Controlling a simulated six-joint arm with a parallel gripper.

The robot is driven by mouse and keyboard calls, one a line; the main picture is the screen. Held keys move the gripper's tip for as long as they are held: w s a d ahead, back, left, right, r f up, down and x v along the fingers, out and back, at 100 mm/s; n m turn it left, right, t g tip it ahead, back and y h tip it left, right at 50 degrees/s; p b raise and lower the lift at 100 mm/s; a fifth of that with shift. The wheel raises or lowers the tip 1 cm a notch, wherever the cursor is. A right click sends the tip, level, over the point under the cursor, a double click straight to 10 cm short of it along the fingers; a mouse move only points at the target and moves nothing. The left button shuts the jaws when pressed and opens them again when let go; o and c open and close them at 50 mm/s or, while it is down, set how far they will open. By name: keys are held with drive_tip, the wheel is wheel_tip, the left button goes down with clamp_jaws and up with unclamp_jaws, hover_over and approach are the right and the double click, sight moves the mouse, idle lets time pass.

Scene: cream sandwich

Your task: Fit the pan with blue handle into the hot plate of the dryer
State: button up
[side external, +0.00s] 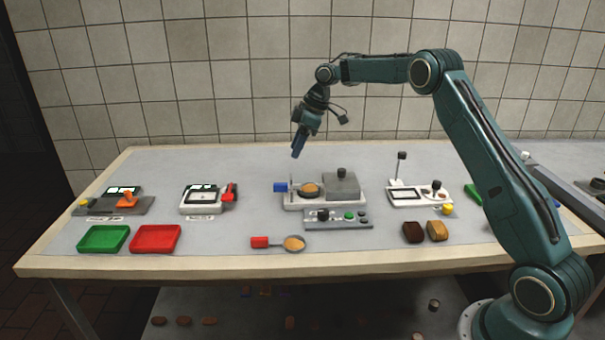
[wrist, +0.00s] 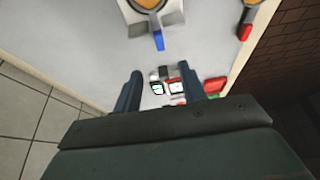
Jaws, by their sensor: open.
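The pan with the blue handle (side external: 281,187) is at the left part of the dryer (side external: 295,204), its handle pointing left. A round golden-brown filling (side external: 310,189) shows in its bowl. I cannot tell whether the pan sits fully in the hot plate, whose surface is hidden. In the wrist view the blue handle (wrist: 159,41) is at the top middle, with the bowl cut by the frame edge. My gripper (side external: 297,150) is open and empty, in the air above the dryer and apart from the handle. Its two fingers (wrist: 160,88) show in the wrist view.
A red-handled pan (side external: 293,243) lies in front of the dryer, beside the control panel (side external: 340,225). Green (side external: 103,238) and red (side external: 155,238) trays and two devices stand left. Another device (side external: 418,200) and two small brown pieces (side external: 425,231) are right.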

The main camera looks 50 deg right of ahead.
drive_tip(key=shift+s+d+r, duration=0.1)
drive_tip(key=shift+s+r, duration=0.05)
drive_tip(key=shift+r, duration=0.25)
idle(0.3)
drive_tip(key=s+a+r+m+t+h, duration=0.1)
drive_tip(key=s+a+r+m, duration=0.1)
drive_tip(key=s+a+r, duration=0.6)
drive_tip(key=s+a+r+m+h, duration=0.1)
drive_tip(key=s+a+r+m, duration=0.15)
drive_tip(key=s+r, duration=0.65)
drive_tip(key=s+a+f+m, duration=0.1)
drive_tip(key=s+f, duration=0.3)
drive_tip(key=s, duration=0.8)
drive_tip(key=s+a+f+m+t+h, duration=0.1)
drive_tip(key=s+f+m, duration=0.2)
drive_tip(key=s, duration=1)
drive_tip(key=shift+s+a+f, duration=0.3)
drive_tip(key=shift+f, duration=0.1)
drive_tip(key=shift+m, duration=0.25)
